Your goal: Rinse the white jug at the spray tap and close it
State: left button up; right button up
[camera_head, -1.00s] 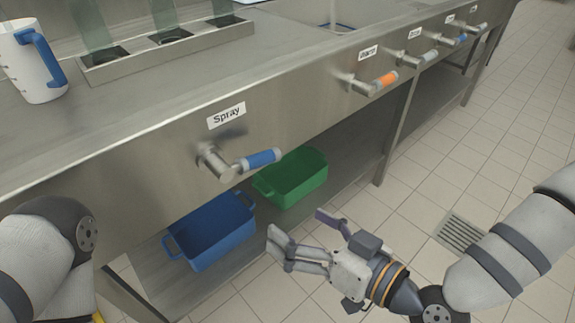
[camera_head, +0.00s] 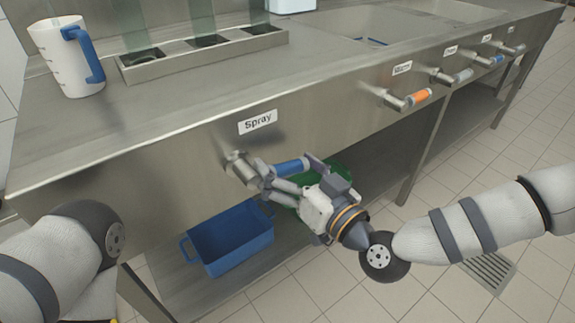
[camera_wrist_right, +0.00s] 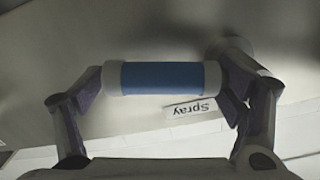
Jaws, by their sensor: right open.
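The white jug (camera_head: 66,60) with a blue handle stands upright on the steel counter at the far left in the head view. The spray tap (camera_head: 243,168) is on the counter's front panel under the "Spray" label (camera_head: 258,121), with a blue lever handle (camera_head: 291,166) pointing right. My right gripper (camera_head: 285,172) is open at this handle. In the right wrist view the blue handle (camera_wrist_right: 162,77) lies between the two spread fingers, near both ends. Contact cannot be told. Only my left arm shows at the lower left; its gripper is out of view.
A slotted steel rack (camera_head: 205,51) stands behind the jug's right side. More labelled taps, one with an orange handle (camera_head: 421,96), line the front panel to the right. A blue bin (camera_head: 232,240) and a green bin (camera_head: 331,176) sit on the shelf below.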

jog(key=c, duration=1.7)
notch_tip(320, 180, up, 3)
jog(key=n+p, duration=0.2)
jog(key=p, duration=0.1)
jog(key=shift+f+n, duration=0.2)
jog(key=shift+n, duration=0.2)
jog(key=shift+w+f, duration=0.1)
jog(key=shift+f, duration=0.05)
jog(key=shift+d+f, duration=0.1)
jog(key=shift+f, duration=0.05)
pick_arm(q)
jog(key=w+r, duration=0.2)
jog(key=r, duration=0.1)
jog(key=shift+t, duration=0.4)
pick_arm(e)
jog(key=o, duration=1.7)
pick_arm(q)
jog(key=shift+w, duration=0.1)
pick_arm(e)
jog(key=v, duration=1.2)
